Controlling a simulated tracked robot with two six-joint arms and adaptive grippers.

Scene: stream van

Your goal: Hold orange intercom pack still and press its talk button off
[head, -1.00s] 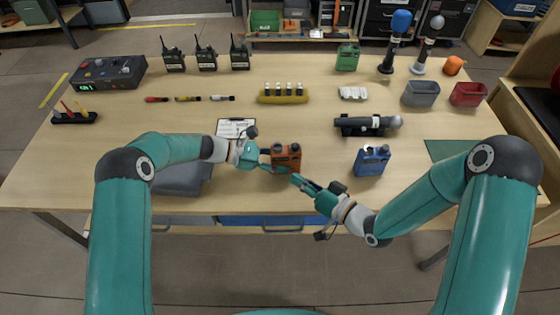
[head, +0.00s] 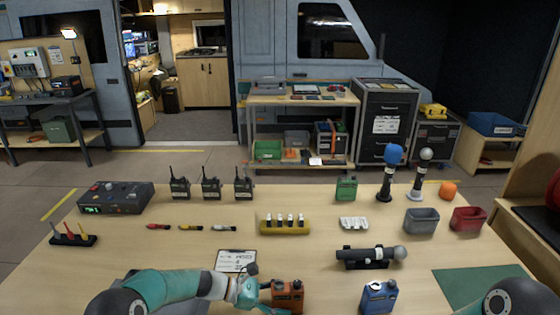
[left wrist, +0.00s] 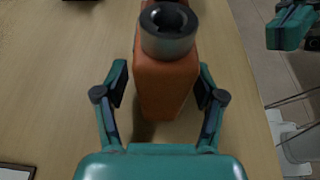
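The orange intercom pack (head: 288,297) stands upright at the near middle of the table, its lower part cut off by the head view's bottom edge. In the left wrist view the pack (left wrist: 165,85) shows a grey ring-shaped fitting on top. My left gripper (head: 262,297) is at the pack's left side. In the left wrist view its fingers (left wrist: 162,85) are open on either side of the pack, with narrow gaps visible. Part of my right gripper (left wrist: 288,28) shows at the wrist view's upper right, apart from the pack; its opening is unclear. I cannot make out the talk button.
A blue pack (head: 379,297) stands right of the orange one. A clipboard (head: 236,260) lies behind my left gripper. A microphone on a cradle (head: 368,256) lies behind the blue pack. Bare table separates the two packs.

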